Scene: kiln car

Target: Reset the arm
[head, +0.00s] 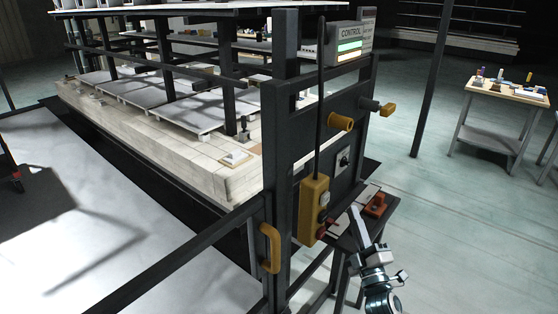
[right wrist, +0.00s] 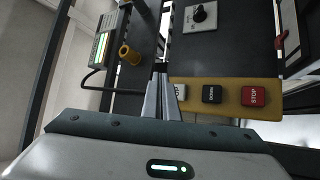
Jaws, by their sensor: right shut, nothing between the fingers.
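My right gripper (head: 355,213) is shut and empty, in front of the dark control post at the lower right of the head view. In the right wrist view its closed fingers (right wrist: 161,98) point up and partly cover the pale button at the left end of a yellow pendant box (right wrist: 230,97). That box also shows in the head view (head: 313,208), hanging on the post just left of the gripper. In the wrist view, a black DOWN button (right wrist: 212,94) and a red STOP button (right wrist: 254,96) are clear. I cannot tell whether the fingers touch the box. My left gripper is not seen.
A CONTROL sign (head: 350,42) with lit bars tops the post. A rotary switch (head: 344,160) and yellow handles (head: 270,248) stick out from it. A small shelf with an orange-red item (head: 376,204) is close by the gripper.

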